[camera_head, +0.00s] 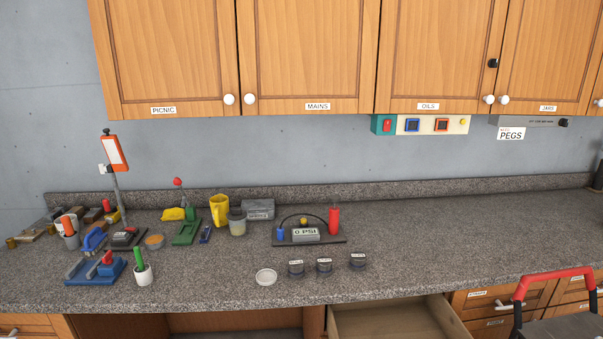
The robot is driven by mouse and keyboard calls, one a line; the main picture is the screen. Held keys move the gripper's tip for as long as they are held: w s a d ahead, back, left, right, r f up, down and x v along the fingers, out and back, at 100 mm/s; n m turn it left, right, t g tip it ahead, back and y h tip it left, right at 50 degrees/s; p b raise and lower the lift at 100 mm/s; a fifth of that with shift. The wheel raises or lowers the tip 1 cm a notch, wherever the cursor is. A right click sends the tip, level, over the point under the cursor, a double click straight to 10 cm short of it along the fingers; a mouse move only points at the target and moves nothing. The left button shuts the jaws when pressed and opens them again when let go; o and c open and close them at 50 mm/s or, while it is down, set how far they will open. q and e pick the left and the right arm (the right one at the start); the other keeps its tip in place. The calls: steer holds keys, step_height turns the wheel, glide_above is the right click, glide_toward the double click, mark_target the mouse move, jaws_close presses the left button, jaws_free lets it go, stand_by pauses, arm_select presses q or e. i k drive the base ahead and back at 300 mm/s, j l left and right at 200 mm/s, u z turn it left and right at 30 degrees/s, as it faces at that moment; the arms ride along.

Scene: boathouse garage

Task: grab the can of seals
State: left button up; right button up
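Three small dark cans with white labels stand in a row near the front of the counter: a left can (296,270), a middle can (324,267) and a right can (357,262). Their labels are too small to read, so I cannot tell which one holds seals. A flat pale disc (266,277), perhaps a lid, lies just left of the row. Neither of my grippers is in view, and nothing touches the cans.
Behind the cans is a gauge board (306,236) marked 0 PSI. Tools and cups, including a yellow mug (219,209), crowd the left. An open drawer (390,318) sticks out below the front edge. A red-handled item (555,276) stands at right. The counter's right side is clear.

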mark_target(296, 266)
steer(key=z, duration=1.3)
steer(key=u, duration=1.3)
steer(key=i+j+u, duration=0.1)
steer(key=i+j, duration=0.6)
steer(key=i, duration=0.1)
